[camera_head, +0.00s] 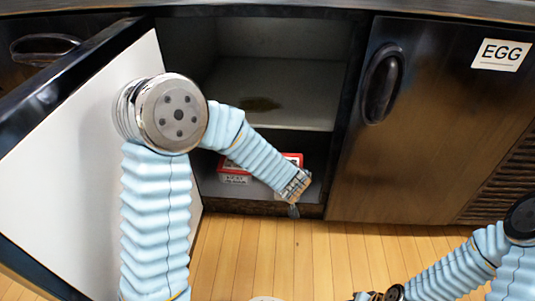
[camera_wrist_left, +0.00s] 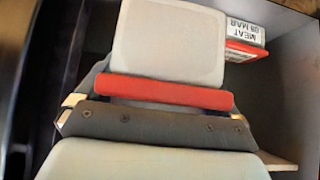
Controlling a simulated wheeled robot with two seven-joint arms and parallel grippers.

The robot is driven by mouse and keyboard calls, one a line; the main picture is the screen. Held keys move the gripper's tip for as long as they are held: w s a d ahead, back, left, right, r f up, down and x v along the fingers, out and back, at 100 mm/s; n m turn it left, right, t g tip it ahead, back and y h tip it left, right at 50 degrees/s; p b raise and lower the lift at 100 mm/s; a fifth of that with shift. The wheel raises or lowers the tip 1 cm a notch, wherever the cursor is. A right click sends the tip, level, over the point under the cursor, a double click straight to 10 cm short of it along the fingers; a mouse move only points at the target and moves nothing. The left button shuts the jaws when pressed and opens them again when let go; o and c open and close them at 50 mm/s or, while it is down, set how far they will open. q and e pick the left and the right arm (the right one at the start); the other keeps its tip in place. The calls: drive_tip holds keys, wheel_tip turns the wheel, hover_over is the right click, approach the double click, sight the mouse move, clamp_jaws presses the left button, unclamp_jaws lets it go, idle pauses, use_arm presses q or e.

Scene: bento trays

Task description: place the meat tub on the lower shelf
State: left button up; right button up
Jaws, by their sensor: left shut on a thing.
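The meat tub (camera_head: 232,168) is a red and white box with a white label, in the lower compartment of the open cabinet. I cannot tell whether the tub's underside touches the lower shelf (camera_head: 262,192). My right gripper (camera_head: 382,295) is low at the bottom edge, partly cut off.
The open door (camera_head: 60,170) stands left of my left arm. The upper shelf (camera_head: 300,95) is above the tub and has a dark patch on it. A closed door labelled EGG (camera_head: 440,110) borders the opening on the right. Wooden floor lies in front.

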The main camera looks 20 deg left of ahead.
use_arm(q)
drive_tip(key=x, duration=0.5)
drive_tip(key=w+r+x, duration=0.1)
drive_tip(key=x, duration=0.4)
drive_tip(key=a+r+p+x, duration=0.1)
drive_tip(key=x, duration=0.5)
drive_tip(key=shift+w+a, duration=0.15)
drive_tip(key=shift+w, duration=0.25)
drive_tip(key=shift+w+a+f+b, duration=0.1)
drive_tip(key=shift+w+f+b, duration=0.1)
drive_tip(key=shift+f, duration=0.85)
drive_tip(key=shift+w+a+f+b, duration=0.1)
drive_tip(key=shift+w+f+b, duration=0.05)
drive_tip(key=shift+f, duration=0.85)
drive_tip(key=shift+f, duration=0.15)
drive_tip(key=o, duration=0.9)
drive_tip(key=shift+d, duration=0.1)
